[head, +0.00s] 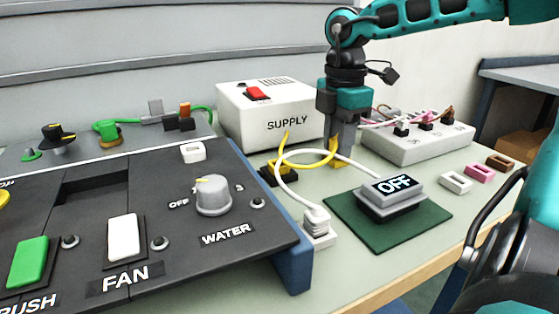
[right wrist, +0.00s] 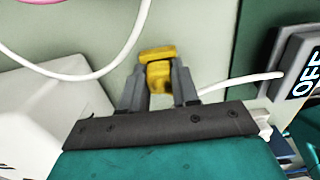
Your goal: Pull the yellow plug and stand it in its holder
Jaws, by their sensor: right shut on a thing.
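My right gripper (head: 337,160) points down behind the display block and is shut on the yellow plug. In the right wrist view the yellow plug (right wrist: 158,74) sits between the two fingertips of my right gripper (right wrist: 158,84). In the head view the fingers hide most of the plug; I cannot tell its gap to the table. A yellow cable (head: 310,165) curves from the supply box to the gripper. A low black block with yellow on it (head: 277,175) stands left of the gripper; I cannot tell if it is the holder. My left gripper is out of view.
The white supply box (head: 255,125) stands behind. An OFF display block (head: 392,193) sits on a green mat (head: 345,215). A white plug (head: 316,217) and its cable stand in front. White, pink and brown holders (head: 479,174) lie at the right. The control panel (head: 270,235) fills the left.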

